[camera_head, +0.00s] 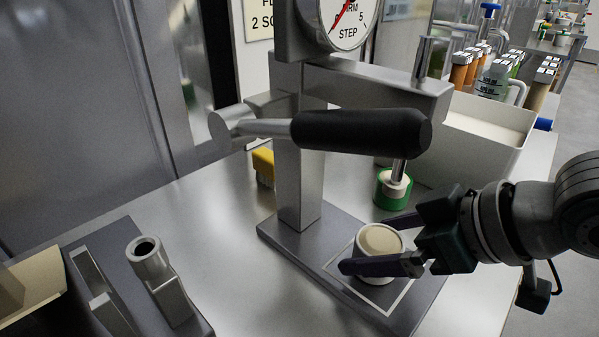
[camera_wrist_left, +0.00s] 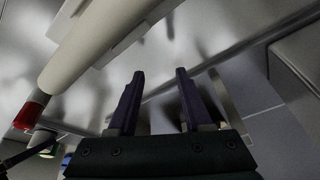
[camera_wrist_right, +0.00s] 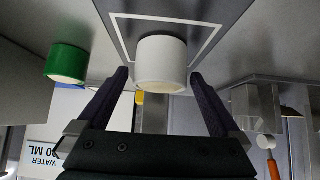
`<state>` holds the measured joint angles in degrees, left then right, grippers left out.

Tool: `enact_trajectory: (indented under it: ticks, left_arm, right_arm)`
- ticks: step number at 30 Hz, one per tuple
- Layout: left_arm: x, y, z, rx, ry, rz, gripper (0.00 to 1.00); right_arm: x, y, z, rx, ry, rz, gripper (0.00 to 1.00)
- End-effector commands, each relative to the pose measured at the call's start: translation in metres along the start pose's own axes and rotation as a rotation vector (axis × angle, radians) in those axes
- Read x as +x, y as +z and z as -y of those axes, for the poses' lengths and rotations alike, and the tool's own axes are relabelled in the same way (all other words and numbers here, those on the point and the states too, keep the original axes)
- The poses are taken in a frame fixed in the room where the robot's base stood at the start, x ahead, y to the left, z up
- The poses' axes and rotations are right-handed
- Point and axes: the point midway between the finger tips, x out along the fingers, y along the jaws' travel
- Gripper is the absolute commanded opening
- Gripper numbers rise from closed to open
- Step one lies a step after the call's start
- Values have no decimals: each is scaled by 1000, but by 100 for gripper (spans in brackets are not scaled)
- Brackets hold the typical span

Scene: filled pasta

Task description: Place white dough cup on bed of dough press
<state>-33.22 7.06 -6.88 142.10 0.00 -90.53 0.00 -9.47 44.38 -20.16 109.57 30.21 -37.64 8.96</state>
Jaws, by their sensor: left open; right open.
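The white dough cup (camera_head: 380,241), with tan dough at its top, stands upright on the dark bed of the dough press (camera_head: 305,252), within the white square outline. It also shows in the right wrist view (camera_wrist_right: 162,62). My right gripper (camera_head: 370,246) is open, with one finger on either side of the cup; it also shows in the right wrist view (camera_wrist_right: 160,76). Whether the fingers touch the cup is unclear. The press's black handle (camera_head: 360,132) sticks out above. My left gripper (camera_wrist_left: 157,74) is open and empty in the left wrist view, away from the cup.
A green-banded cup (camera_head: 393,190) stands behind the bed. A white bin (camera_head: 480,140) and several capped jars are at the back right. A dark fixture with a metal tube (camera_head: 150,258) is at the front left. The steel table between it and the press is clear.

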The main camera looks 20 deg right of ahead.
Motion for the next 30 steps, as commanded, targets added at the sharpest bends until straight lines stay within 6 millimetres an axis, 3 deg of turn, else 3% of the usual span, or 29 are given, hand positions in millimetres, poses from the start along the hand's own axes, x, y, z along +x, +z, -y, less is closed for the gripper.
enact_trajectory:
  ticks: [7, 15, 21, 30]
  left_arm:
    - [-7, -3, -2, -7, 5, -1, 50]
    - [-26, -9, -1, -8, 6, -1, 50]
    - [-37, -12, 0, -7, 6, -1, 50]
    - [-44, -14, 2, 0, 0, 0, 50]
  right_arm:
    - [-17, -2, 0, -1, 1, 3, 100]
    - [-72, -2, 1, -2, -1, 6, 100]
    - [-102, -2, 0, 0, -1, 5, 100]
    - [-121, -1, 1, 4, 2, 4, 100]
